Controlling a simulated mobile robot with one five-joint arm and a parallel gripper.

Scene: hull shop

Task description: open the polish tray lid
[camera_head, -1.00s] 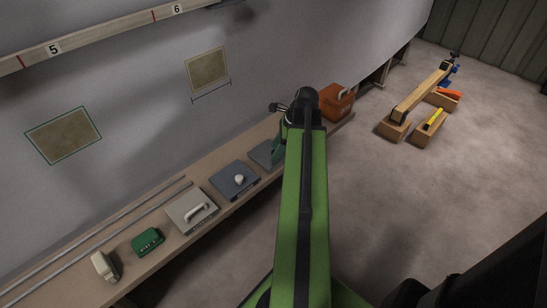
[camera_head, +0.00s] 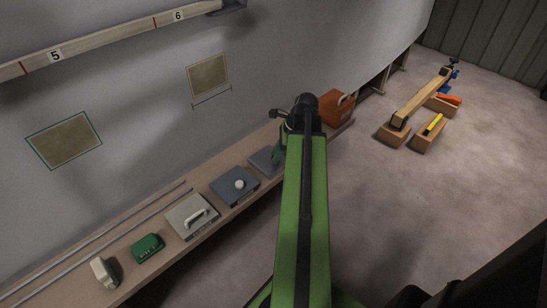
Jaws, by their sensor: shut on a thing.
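Three flat lidded trays lie in a row on the bench along the wall. The light grey one (camera_head: 180,212) has a bar handle, the blue-grey middle one (camera_head: 227,191) a round pale knob. A third blue-grey tray (camera_head: 262,159) lies farthest along, partly hidden by my arm. I cannot read the labels, so which is the polish tray is not clear from print. My gripper (camera_head: 279,155) is low at the third tray's right side, mostly hidden behind my green arm. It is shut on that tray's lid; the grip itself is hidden. The lid looks flat.
A green block (camera_head: 148,248) and a pale brush-like object (camera_head: 104,272) lie at the bench's near end, beside two long rods. An orange toolbox (camera_head: 337,108) stands beyond my arm. Wooden blocks and a beam (camera_head: 421,98) stand on the floor at right. The floor between is clear.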

